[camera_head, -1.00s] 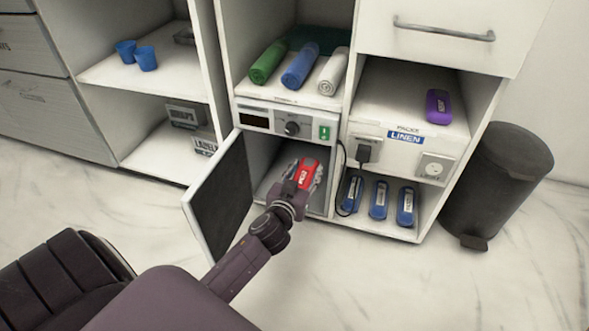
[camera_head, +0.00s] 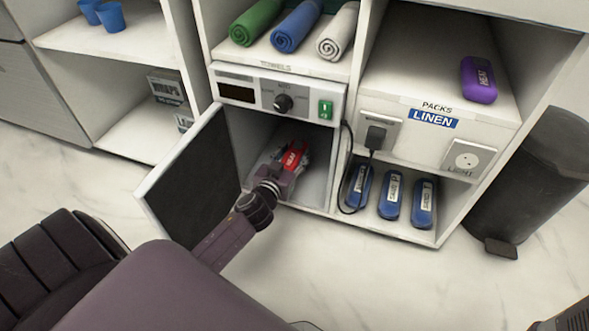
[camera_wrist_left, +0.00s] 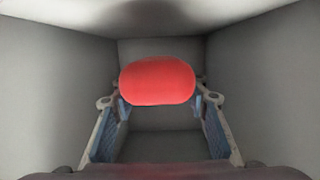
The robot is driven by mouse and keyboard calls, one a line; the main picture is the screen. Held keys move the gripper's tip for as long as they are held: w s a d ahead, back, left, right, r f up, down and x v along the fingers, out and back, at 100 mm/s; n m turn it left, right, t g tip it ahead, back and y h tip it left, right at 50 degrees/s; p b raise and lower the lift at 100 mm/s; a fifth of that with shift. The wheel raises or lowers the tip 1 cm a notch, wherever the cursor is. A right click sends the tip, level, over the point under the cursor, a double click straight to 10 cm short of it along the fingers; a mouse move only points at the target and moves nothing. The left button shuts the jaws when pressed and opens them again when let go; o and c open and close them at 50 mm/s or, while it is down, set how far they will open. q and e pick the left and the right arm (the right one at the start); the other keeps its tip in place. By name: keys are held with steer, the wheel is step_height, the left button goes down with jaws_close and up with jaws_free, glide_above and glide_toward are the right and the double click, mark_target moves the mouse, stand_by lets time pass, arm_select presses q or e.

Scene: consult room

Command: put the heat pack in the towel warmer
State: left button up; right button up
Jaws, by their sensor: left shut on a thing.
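The red heat pack (camera_head: 292,158), with a white label, is inside the open towel warmer (camera_head: 232,95). My left gripper (camera_head: 284,173) is shut on it, reaching in through the doorway. In the left wrist view the red pack (camera_wrist_left: 157,82) sits between the two fingers, with the grey chamber walls around it and apart from it at the sides. Whether it touches the chamber floor is hard to tell. The warmer's door (camera_head: 192,178) stands wide open to the left. My right gripper is not in view.
Rolled towels (camera_head: 294,26) lie on the shelf above. A purple pack (camera_head: 479,79) sits on the shelf at right. Several blue packs (camera_head: 390,196) stand below it, beside a hanging cord (camera_head: 345,172). A dark bin (camera_head: 530,180) stands at far right.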

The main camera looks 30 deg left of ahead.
arm_select(q)
steer(key=shift+f+b, duration=1.75)
steer(key=shift+f, duration=0.5)
steer(key=shift+r, duration=0.1)
steer(key=o, duration=0.9)
steer(key=shift+f, duration=0.25)
steer(key=o, duration=0.4)
steer(key=shift+o, duration=0.2)
steer(key=shift+r, duration=0.1)
